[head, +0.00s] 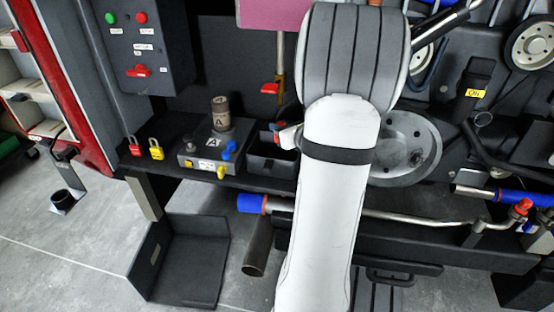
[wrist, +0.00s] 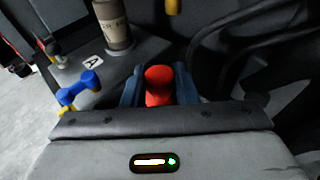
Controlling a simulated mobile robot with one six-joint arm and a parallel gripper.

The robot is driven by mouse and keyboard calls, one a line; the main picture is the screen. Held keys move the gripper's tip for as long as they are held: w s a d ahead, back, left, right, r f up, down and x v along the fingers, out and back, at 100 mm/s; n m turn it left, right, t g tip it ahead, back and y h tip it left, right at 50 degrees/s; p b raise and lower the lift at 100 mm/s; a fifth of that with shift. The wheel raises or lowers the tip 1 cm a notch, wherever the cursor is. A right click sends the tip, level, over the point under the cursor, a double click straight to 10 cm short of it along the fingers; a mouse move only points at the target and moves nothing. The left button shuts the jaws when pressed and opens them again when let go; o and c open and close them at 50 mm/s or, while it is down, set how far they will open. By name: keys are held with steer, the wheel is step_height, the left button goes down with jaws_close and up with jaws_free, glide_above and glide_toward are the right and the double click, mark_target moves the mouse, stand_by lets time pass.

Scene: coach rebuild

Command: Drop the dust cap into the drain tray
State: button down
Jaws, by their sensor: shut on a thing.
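A red piece, which looks like the dust cap (wrist: 159,85), sits between the two blue-grey fingers of my gripper (wrist: 158,90) in the wrist view. My gripper is shut on it. In the head view my arm hides most of the gripper; a small red and white bit shows at the arm's left edge. A dark open-topped tray (head: 262,167), which may be the drain tray, stands on the bench just left of my arm, partly hidden by it. I cannot tell how high the cap is above it.
Left of the tray stands a grey box marked A (head: 196,160), with a brown cylinder (head: 220,113) on top and blue and yellow valves. Red (head: 134,147) and yellow (head: 156,150) padlocks are farther left. A blue-ended pipe (head: 250,203) runs below the bench edge.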

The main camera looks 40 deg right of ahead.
steer(key=shift+f+b, duration=0.8)
steer(key=shift+f, duration=0.8)
steer(key=c, duration=1.1)
jaws_free()
steer(key=shift+p+v, duration=0.5)
steer(key=shift+v, duration=3.4)
